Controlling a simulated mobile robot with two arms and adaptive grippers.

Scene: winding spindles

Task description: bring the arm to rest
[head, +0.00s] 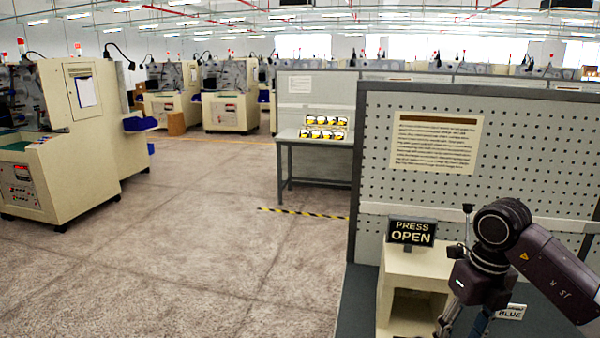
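My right arm (545,255) comes in from the right edge. Its wrist bends down over the grey workbench (357,300) at the lower right. My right gripper (455,318) hangs beside the cream box (400,262), which has an open front and a black "PRESS OPEN" sign (411,231) on top. The fingertips are partly cut off by the bottom edge, so I cannot tell whether they are open or holding anything. A blue item (479,324) shows just behind the gripper, near a small "BLUE" label (511,311). My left gripper is not in view.
A perforated panel (520,150) with a notice (436,142) rises behind the bench. A table (312,141) with yellow-and-black items (323,127) stands further back. Cream winding machines (85,130) line the left. The floor (180,240) between is clear, with a striped strip (300,213).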

